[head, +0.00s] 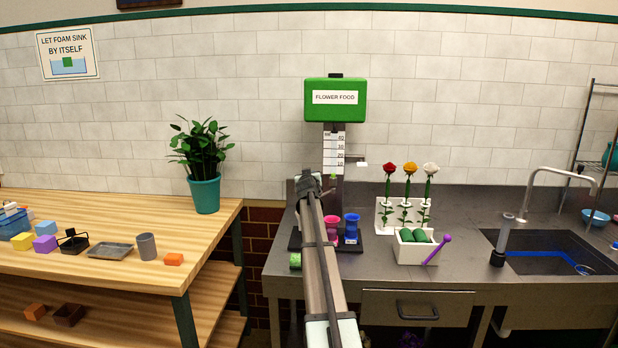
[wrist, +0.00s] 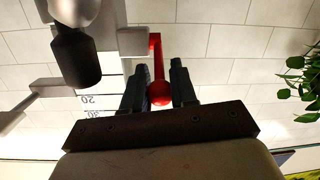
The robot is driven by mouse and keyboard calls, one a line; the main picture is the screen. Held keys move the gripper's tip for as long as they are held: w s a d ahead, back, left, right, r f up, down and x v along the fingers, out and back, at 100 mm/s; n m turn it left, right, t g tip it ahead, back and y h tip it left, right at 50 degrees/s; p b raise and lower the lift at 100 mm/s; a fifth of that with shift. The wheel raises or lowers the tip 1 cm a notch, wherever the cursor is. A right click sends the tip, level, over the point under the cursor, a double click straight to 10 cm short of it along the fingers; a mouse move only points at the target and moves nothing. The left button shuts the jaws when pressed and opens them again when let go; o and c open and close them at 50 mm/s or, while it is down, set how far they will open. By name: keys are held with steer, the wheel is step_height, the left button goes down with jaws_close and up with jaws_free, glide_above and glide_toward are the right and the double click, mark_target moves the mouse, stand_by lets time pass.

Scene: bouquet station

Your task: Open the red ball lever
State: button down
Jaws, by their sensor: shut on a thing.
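The red ball lever (wrist: 160,92) shows in the wrist view, its round ball between the two dark fingers of my gripper (wrist: 160,84). A red bar runs from the ball to a grey bracket (wrist: 134,42) by the dispenser's measuring scale (wrist: 92,99). My gripper is shut on the ball. In the head view, my gripper (head: 308,184) is at the dispenser's column, below the green flower food box (head: 335,108); my arm hides the lever there.
Blue cup (head: 351,226) and pink cup (head: 333,228) stand at the dispenser's base, close to my arm. To the right are a flower rack (head: 385,212), a white box (head: 415,252) with green foam and a sink (head: 545,250). A potted plant (head: 204,194) stands left on the wooden table (head: 130,212).

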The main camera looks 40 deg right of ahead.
steer(key=shift+s+f, duration=0.1)
steer(key=shift+f, duration=0.05)
steer(key=c, duration=1)
jaws_free()
steer(key=v, duration=1.3)
steer(key=shift+s+a, duration=0.25)
